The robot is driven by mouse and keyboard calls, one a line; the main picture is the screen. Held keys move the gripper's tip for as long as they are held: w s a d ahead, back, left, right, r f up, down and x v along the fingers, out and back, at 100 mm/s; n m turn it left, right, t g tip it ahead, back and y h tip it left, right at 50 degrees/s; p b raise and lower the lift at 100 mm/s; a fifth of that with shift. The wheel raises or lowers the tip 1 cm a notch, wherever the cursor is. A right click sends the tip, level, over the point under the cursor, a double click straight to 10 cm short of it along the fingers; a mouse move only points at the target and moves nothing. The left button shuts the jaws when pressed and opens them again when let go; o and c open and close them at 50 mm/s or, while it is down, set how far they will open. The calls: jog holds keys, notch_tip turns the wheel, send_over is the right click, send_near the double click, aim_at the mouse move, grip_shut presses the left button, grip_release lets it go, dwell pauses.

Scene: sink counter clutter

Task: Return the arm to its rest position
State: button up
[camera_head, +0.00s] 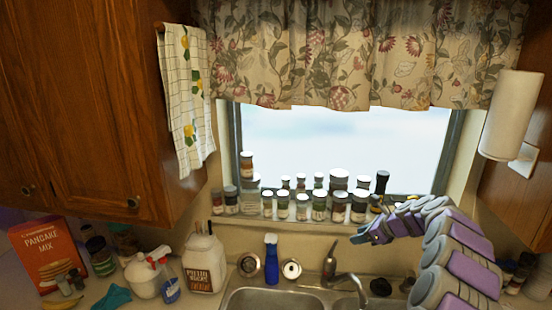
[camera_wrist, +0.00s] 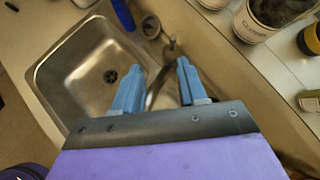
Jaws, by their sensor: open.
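My gripper (camera_wrist: 159,82) shows in the wrist view with its two blue fingers apart and nothing between them. The sink basin (camera_wrist: 72,90) and faucet (camera_wrist: 160,75) lie below and beyond the fingers. In the head view my purple and grey arm rises from the lower right and bends left. My gripper (camera_head: 362,236) is at its left end, small in the picture, in front of the window sill and above the sink (camera_head: 262,299).
Several jars (camera_head: 302,207) line the window sill close behind my gripper. A paper towel roll (camera_head: 511,114) hangs at right. Wooden cabinets (camera_head: 85,90) overhang the left counter.

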jog(key=s+a+r+n+g+b, duration=0.2)
jog(key=s+a+n+g+b, duration=0.35)
jog(key=s+a+n, duration=1.25)
jog(key=s+f+n+g+h+b, duration=0.1)
jog(key=s+f+n+h+b, duration=0.1)
jog(key=s, duration=1)
jog(key=s+a+f+n+g+h+b, duration=0.1)
jog(key=s+f+n+b, duration=0.2)
jog(key=s, duration=0.9)
jog(key=s+f+n+g+h+b, duration=0.1)
jog(key=s+f, duration=0.5)
jog(key=s, duration=0.6)
jog(key=n+h+b, duration=0.1)
jog(key=n, duration=0.1)
jog(key=shift+a+n+h, duration=0.25)
jog(key=shift+n+h, duration=0.05)
jog(key=shift+n, duration=0.1)
